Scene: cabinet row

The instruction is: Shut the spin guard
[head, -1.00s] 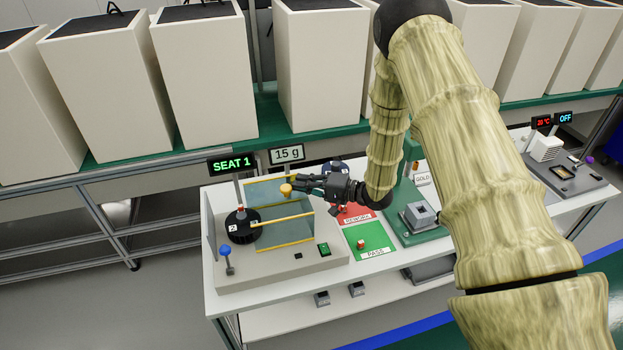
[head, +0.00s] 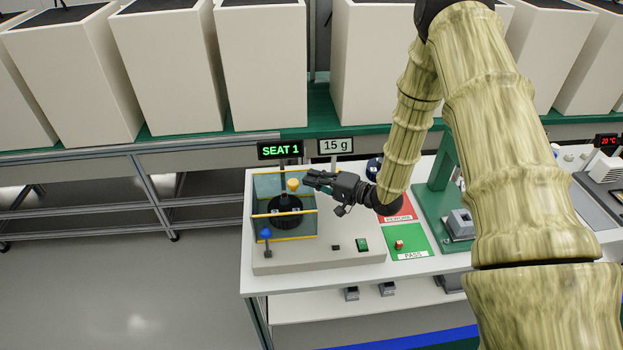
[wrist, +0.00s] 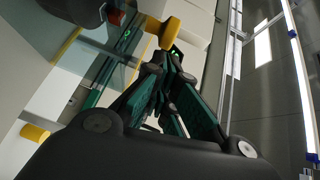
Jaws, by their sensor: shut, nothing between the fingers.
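The spin guard (head: 268,188) is a see-through box with yellow edges on the grey machine (head: 320,257) at the left of the bench. It now stands around and over the black rotor (head: 286,216). A yellow knob (head: 293,184) sits on the guard and also shows in the wrist view (wrist: 172,33). My gripper (head: 306,180) is shut and empty, its fingertips just right of the knob. In the wrist view the fingertips (wrist: 173,54) are close to the knob; I cannot tell whether they touch it.
A blue-topped lever (head: 266,234) and a green switch (head: 362,245) are on the machine's front. Signs reading SEAT 1 (head: 281,151) and 15 g (head: 336,146) rise behind it. A green PASS mat (head: 411,237) with a small red piece lies to the right. Tall pale boxes line the back.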

